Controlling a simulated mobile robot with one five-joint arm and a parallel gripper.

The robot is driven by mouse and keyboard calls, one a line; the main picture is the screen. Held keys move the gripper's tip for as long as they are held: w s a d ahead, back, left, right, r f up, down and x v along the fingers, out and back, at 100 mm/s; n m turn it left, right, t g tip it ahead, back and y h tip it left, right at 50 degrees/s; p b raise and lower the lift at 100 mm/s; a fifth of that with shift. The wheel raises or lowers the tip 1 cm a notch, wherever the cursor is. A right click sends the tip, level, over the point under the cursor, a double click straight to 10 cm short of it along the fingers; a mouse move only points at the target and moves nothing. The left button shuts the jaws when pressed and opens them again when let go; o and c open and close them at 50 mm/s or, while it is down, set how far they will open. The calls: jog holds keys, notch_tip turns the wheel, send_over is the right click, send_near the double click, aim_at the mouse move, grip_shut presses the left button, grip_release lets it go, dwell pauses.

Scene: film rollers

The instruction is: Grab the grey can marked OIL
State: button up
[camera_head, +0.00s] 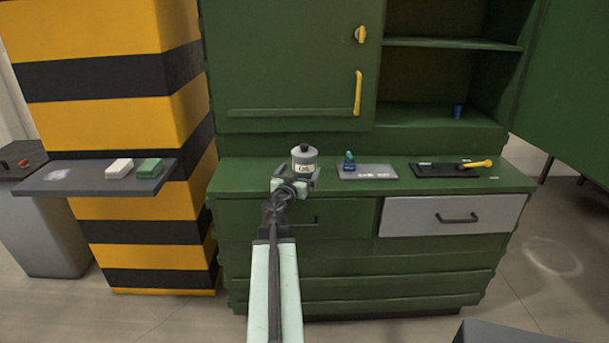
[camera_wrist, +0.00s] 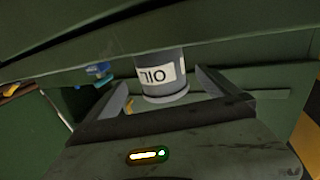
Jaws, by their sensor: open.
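My gripper (camera_head: 295,183) is open at the counter's front edge, just in front of the can. In the wrist view the two fingers (camera_wrist: 161,92) stand on either side of the can's lower part, with gaps showing. Whether the fingertips reach past its middle I cannot tell.
Right of the can lies a grey mat (camera_head: 380,172) with a blue item (camera_head: 349,160). Further right is a black tray (camera_head: 430,170) with a yellow-handled tool (camera_head: 476,164). A closed cabinet door (camera_head: 290,70) rises behind. A striped pillar (camera_head: 110,120) with a shelf (camera_head: 60,180) stands left.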

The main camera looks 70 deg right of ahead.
aim_at(305, 144)
jog(key=d, duration=0.7)
jog(key=shift+w, duration=0.2)
jog(key=c, duration=1.6)
notch_tip(305, 144, up, 10)
jog(key=p, duration=1)
jog(key=shift+r, duration=0.1)
